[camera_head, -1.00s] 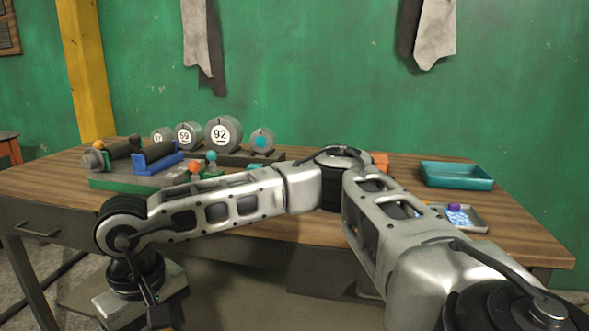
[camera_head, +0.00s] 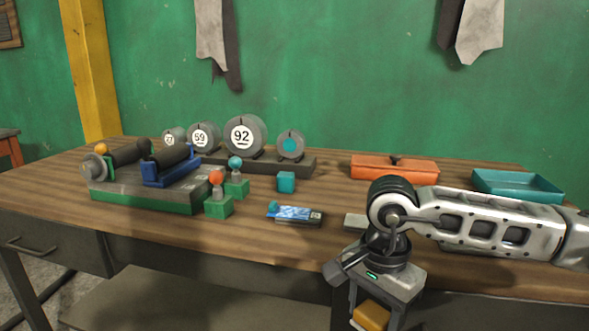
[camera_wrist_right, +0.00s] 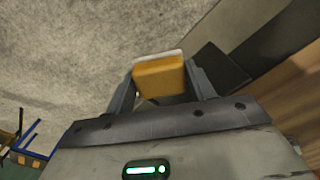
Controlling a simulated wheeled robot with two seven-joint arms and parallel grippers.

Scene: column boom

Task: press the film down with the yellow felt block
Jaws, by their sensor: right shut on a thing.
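The yellow felt block (camera_head: 371,316) is between the fingers of my right gripper (camera_head: 374,322), low in front of the bench's front edge. In the right wrist view the block (camera_wrist_right: 160,80) shows with a pale layer on its far side, held by the right gripper (camera_wrist_right: 162,72). A blue, glossy patterned film (camera_head: 290,212) lies on a small dark flat device on the bench, left of and above the gripper in the picture. The block is apart from it. Whether the film's edges are raised cannot be told. My left gripper is not in view.
A grey flat piece (camera_head: 355,221) lies partly behind my right arm. Green-based knobs (camera_head: 218,205), a teal cube (camera_head: 286,182) and a roller fixture (camera_head: 140,192) stand left. An orange case (camera_head: 394,167) and teal tray (camera_head: 518,186) are at the back right.

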